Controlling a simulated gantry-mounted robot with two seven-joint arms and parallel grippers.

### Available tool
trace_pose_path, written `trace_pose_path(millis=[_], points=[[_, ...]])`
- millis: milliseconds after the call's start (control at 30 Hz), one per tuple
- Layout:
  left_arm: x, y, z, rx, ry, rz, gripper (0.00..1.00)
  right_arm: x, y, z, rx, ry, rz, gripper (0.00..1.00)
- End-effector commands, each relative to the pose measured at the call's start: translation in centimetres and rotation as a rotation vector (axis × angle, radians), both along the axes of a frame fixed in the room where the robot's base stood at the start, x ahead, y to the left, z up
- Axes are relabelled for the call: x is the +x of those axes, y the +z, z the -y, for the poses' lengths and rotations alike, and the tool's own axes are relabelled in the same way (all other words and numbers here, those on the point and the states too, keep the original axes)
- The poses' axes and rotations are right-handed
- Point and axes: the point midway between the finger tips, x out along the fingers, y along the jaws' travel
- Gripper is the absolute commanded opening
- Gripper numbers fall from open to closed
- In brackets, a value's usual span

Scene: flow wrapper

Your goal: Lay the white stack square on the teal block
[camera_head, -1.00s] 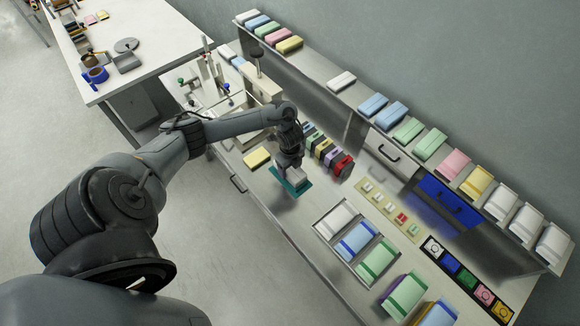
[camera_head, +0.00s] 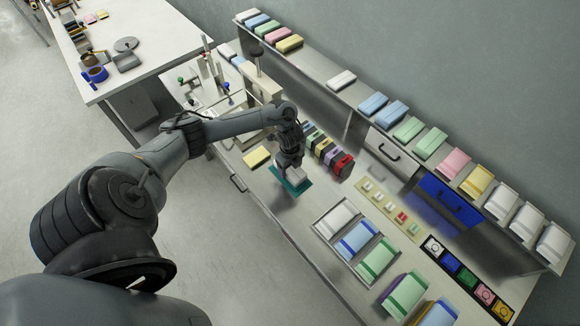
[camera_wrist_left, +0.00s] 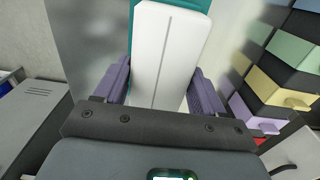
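The white stack (camera_wrist_left: 168,55) is a pale slab with a dark line down its middle. It lies between the two purple fingers of my left gripper (camera_wrist_left: 160,90), which appear to touch its sides. In the head view the gripper (camera_head: 291,172) points down, with the white stack (camera_head: 297,174) under it. The teal block (camera_head: 291,187) lies on the bench beneath the stack, its edges showing around it. In the wrist view teal (camera_wrist_left: 200,5) shows past the stack's far end. I cannot tell whether the stack touches the block. My right gripper is not in view.
A yellow block (camera_head: 257,157) lies on the bench left of the teal one. A tray (camera_head: 318,212) with white, blue and green packs is to the right. Bare bench lies in front.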

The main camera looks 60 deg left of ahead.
Motion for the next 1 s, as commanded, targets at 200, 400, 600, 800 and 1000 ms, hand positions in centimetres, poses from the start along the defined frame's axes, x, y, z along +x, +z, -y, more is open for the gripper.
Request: trace_pose_path(millis=[200, 400, 600, 800, 1000], points=[[0.0, 0.0, 0.0, 0.0, 0.0, 0.0, 0.97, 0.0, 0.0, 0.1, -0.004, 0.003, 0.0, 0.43], [0.0, 0.0, 0.0, 0.0, 0.0, 0.0, 0.97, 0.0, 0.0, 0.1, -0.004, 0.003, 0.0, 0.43], [0.1, 1.0, 0.0, 0.0, -0.002, 0.002, 0.97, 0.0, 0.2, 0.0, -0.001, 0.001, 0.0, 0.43], [0.1, 4.0, -0.1, 0.001, -0.003, 0.004, 0.97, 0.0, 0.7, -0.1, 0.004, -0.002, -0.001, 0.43], [0.1, 7.6, -0.1, 0.003, -0.002, 0.003, 0.97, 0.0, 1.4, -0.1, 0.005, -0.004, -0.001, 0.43]])
